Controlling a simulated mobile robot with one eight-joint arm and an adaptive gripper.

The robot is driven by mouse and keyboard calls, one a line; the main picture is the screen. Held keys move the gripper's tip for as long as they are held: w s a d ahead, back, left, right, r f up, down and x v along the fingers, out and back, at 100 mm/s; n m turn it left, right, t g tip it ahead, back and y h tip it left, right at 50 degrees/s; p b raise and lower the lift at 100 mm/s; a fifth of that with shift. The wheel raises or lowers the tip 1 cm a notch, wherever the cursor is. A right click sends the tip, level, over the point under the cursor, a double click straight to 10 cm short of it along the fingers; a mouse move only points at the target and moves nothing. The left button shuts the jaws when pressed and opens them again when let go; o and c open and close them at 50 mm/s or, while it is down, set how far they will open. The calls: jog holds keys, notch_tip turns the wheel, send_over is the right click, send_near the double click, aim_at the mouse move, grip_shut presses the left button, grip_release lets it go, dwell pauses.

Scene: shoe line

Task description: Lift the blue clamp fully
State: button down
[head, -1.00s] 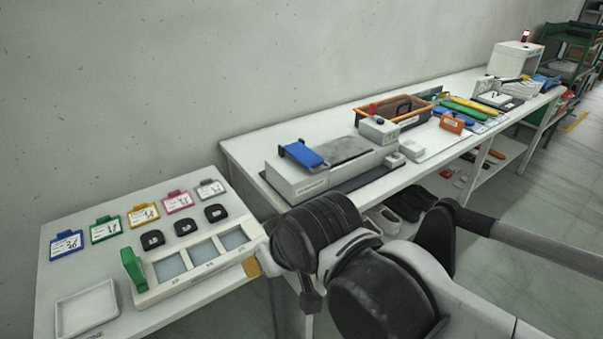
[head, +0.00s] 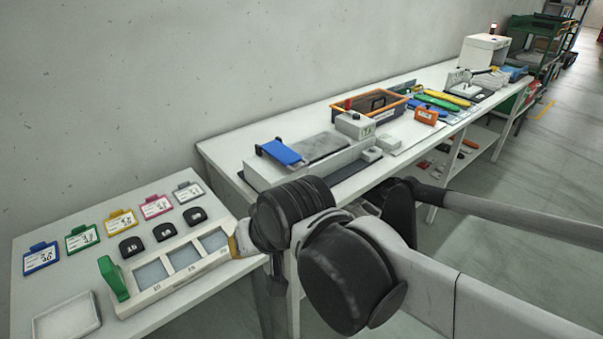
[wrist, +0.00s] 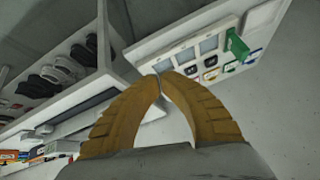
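The blue clamp (head: 282,152) is a flat blue plate with dark end pieces. It lies at a slight slope on the left end of a low grey-white machine (head: 262,179) on the long table. My gripper's yellow-brown fingers show in the wrist view (wrist: 160,78); their tips meet with nothing seen between them. In the head view a bit of the gripper (head: 236,245) shows at the right end of the white three-window fixture (head: 150,299), apart from the clamp. My arm hides most of it. I cannot make out the clamp in the wrist view.
The near table holds coloured tags (head: 120,221), black pads (head: 164,232), a green handle (head: 113,279) and a white tray (head: 67,318). A control box (head: 355,125) and an orange-rimmed crate (head: 369,104) stand beyond the clamp. Shoes lie on the shelf below.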

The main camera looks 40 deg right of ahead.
jog(key=w+d+f+m+t, duration=0.2)
jog(key=w+d+f+m, duration=0.1)
jog(key=w+d+m, duration=1.25)
jog(key=s+d+f+m+t, duration=0.1)
jog(key=d+f+m, duration=0.2)
jog(key=d+m, duration=0.5)
jog(key=s+d+f+m+t+p, duration=0.1)
jog(key=s+d+f+m, duration=0.1)
jog(key=d+m, duration=0.6)
jog(key=shift+f+m, duration=0.6)
jog(key=shift+m, duration=0.15)
